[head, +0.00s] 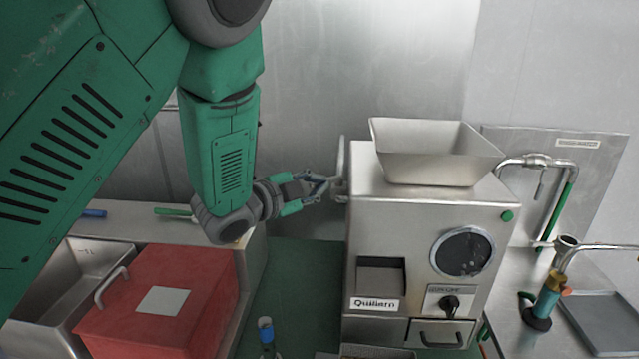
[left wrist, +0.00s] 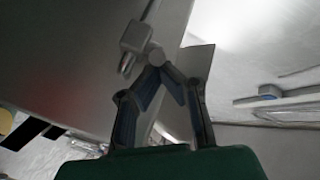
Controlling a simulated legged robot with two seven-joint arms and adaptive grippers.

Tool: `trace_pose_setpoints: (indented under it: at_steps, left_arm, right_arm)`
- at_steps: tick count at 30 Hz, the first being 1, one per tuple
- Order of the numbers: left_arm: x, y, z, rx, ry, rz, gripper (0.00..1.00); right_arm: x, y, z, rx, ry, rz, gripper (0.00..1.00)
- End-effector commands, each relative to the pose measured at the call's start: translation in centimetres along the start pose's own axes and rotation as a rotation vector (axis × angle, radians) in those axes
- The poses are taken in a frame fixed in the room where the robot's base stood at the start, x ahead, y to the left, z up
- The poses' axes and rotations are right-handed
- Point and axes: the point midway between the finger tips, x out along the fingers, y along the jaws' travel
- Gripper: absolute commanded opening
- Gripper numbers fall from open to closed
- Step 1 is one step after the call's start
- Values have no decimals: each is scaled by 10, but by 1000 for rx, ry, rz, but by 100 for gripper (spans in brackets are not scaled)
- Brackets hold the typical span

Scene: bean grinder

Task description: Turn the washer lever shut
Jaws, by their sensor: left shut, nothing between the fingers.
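The steel machine marked "Quiliarn" (head: 420,215) stands right of centre in the head view. A slim upright metal lever (head: 341,155) is at its left side. In the left wrist view, a grey metal block with a short stub (left wrist: 135,42) sits just beyond the fingertips, near the machine's side. My left gripper (head: 325,184) is shut and empty, its tips beside the lever's lower part. In the left wrist view its fingertips (left wrist: 158,66) meet close to the block; I cannot tell whether they touch it. My right gripper is not in view.
A red box with a handle (head: 165,300) stands at the lower left, beside a steel sink (head: 65,285). A hopper (head: 430,150) tops the machine. Taps and pipes (head: 548,285) stand at the right. The green surface (head: 295,285) left of the machine is mostly clear.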

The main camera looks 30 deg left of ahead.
Motion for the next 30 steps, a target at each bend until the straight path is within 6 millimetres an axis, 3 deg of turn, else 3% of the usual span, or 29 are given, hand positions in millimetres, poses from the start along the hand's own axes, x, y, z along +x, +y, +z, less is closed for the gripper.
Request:
trace_pose_setpoints:
  at_steps: [11,30]
  left_arm:
    - [1,1,-3,7,15,11,0]
    - [2,-11,17,46,264,171,0]
  right_arm:
    - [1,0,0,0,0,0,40]
    - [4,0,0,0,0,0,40]
